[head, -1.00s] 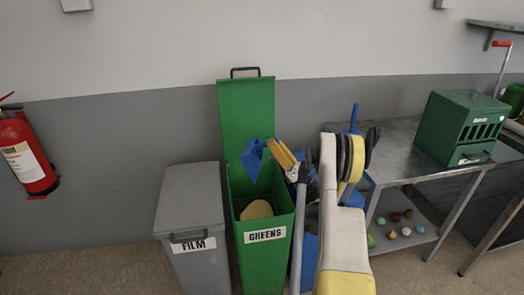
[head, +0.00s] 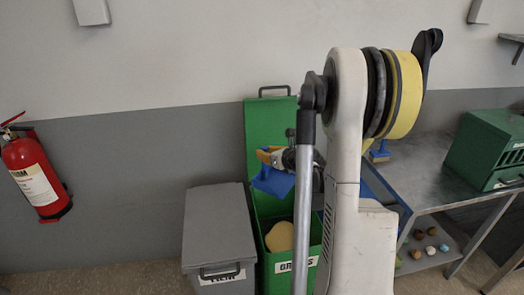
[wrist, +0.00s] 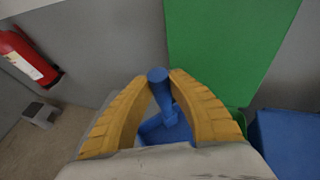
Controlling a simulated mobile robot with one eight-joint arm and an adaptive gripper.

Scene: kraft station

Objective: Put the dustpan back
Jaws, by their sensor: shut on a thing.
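My gripper (head: 268,156) is shut on the handle of the blue dustpan (head: 273,183). It holds the dustpan in the air above the open green bin (head: 310,262), in front of its raised lid (head: 265,125). In the wrist view my two yellow fingers (wrist: 160,90) close around the blue handle (wrist: 157,75). Part of the dustpan pan (wrist: 170,130) shows below the handle, and the rest is hidden by my gripper. My arm covers much of the area right of the bin.
A closed grey bin (head: 217,228) stands left of the green bin, which holds a yellowish item (head: 279,237). A blue bin (wrist: 285,145) shows in the wrist view. A blue brush (head: 380,154) is on the metal table (head: 425,175), with a green box (head: 488,150). A fire extinguisher (head: 35,175) hangs left.

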